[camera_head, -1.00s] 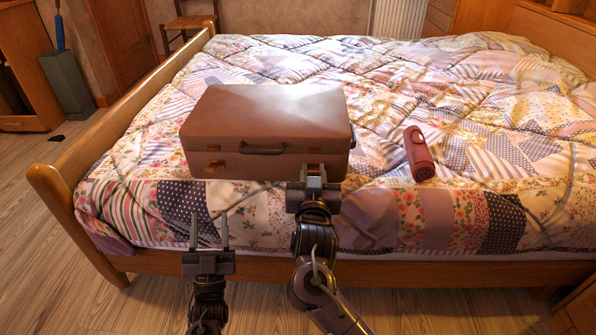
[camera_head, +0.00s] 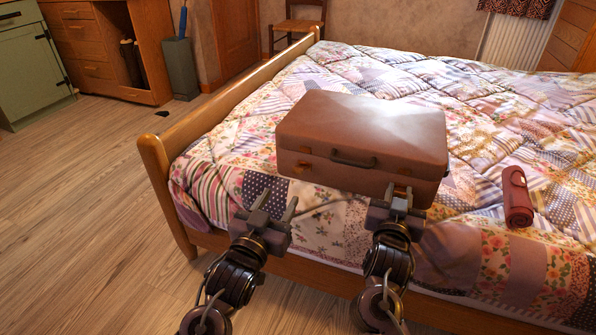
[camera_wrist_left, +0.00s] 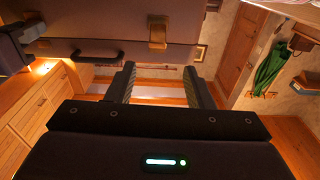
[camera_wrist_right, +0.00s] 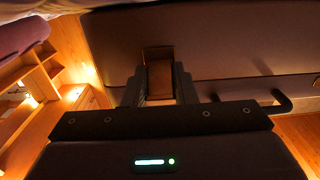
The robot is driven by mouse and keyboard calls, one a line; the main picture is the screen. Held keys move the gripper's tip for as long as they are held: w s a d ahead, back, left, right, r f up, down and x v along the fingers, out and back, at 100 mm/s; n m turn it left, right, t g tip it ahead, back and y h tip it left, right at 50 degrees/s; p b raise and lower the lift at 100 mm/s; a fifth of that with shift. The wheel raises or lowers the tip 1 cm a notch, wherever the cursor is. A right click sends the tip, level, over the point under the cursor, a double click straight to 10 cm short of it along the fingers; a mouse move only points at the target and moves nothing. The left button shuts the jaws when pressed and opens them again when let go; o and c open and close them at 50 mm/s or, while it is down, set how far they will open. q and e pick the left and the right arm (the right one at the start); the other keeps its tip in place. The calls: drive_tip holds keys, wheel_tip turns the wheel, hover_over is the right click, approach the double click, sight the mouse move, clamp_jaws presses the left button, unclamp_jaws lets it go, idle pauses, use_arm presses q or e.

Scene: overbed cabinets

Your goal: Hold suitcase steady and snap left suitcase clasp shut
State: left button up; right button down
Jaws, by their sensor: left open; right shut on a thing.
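The closed brown suitcase (camera_head: 350,118) lies flat on the bed, its front with the dark handle (camera_head: 352,160) facing me. The left clasp (camera_head: 301,167) is a small tan plate on that front. In the left wrist view the left clasp (camera_wrist_left: 157,31) sits beyond the open fingers, roughly centred between them and apart from them. My left gripper (camera_head: 278,202) is empty, in front of and below the suitcase's left part. My right gripper (camera_head: 398,193) is shut on the right clasp (camera_wrist_right: 159,75), which shows between its fingers in the right wrist view. Whether the left clasp is latched I cannot tell.
The patchwork quilt (camera_head: 420,75) covers the bed under the suitcase. A rolled dark red bundle (camera_head: 516,197) lies to the suitcase's right. The wooden footboard (camera_head: 215,112) stands at the left. Open floor (camera_head: 90,200) lies left of the bed.

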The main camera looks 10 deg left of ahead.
sight(297, 173)
use_arm(q)
drive_tip(key=shift+g, duration=0.3)
drive_tip(key=x, duration=1.1)
drive_tip(key=shift+d+r, duration=0.15)
drive_tip(key=shift+r, duration=0.05)
drive_tip(key=c, duration=1)
drive_tip(key=shift+w+d+r+g+y, duration=0.1)
drive_tip(key=shift+w+r+g+y, duration=0.15)
drive_tip(key=shift+g, duration=0.4)
drive_tip(key=shift+w+r+g+y, duration=0.15)
drive_tip(key=shift+r+g, duration=0.25)
drive_tip(key=shift+g, duration=0.25)
drive_tip(key=shift+r+g, duration=0.15)
drive_tip(key=shift+g, duration=0.75)
